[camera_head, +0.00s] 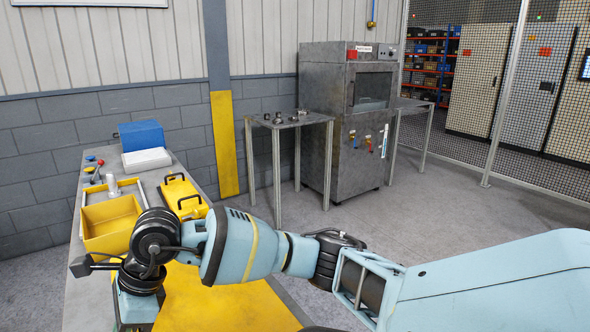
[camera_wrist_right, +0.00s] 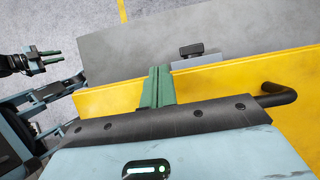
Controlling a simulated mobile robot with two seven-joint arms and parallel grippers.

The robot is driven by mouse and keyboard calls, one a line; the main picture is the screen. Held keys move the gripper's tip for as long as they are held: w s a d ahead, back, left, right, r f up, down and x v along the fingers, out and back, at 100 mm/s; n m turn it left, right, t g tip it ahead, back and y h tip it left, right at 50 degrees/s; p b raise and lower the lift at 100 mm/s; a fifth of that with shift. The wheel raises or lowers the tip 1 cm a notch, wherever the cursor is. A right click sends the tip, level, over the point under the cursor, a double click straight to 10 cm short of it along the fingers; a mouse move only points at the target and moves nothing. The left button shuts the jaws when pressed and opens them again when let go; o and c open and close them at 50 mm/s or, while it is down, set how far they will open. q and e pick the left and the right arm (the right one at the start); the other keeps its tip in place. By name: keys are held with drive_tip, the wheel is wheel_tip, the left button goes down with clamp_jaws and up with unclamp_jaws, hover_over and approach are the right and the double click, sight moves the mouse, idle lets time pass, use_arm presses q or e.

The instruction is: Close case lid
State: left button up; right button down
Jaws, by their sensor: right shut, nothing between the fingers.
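A yellow case with black handles (camera_head: 174,189) sits on the grey bench in the head view, partly hidden behind my right arm. A large flat yellow surface (camera_head: 230,305) lies in front of it; I cannot tell whether it belongs to the case. In the right wrist view my right gripper (camera_wrist_right: 160,72) is shut, its green fingers together and empty, over the edge of a yellow panel (camera_wrist_right: 115,96). A black handle (camera_wrist_right: 282,97) sticks out from the yellow part at right. I cannot tell whether the fingers touch the panel. My left gripper (camera_wrist_right: 46,61) shows small at upper left, fingers apart.
A side table (camera_head: 290,120) with metal parts and a grey machine (camera_head: 345,120) stand beyond. The floor at right is clear.

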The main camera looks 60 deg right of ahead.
drive_tip(key=f, duration=0.4)
drive_tip(key=shift+w+a+b, duration=0.1)
drive_tip(key=shift+a+b, duration=0.1)
drive_tip(key=shift+b, duration=0.1)
use_arm(q)
drive_tip(key=shift+s+d+f, duration=0.1)
drive_tip(key=shift+s+f, duration=0.25)
drive_tip(key=shift+f, duration=0.15)
use_arm(e)
drive_tip(key=shift+f, duration=0.25)
use_arm(q)
drive_tip(key=shift+w, duration=0.1)
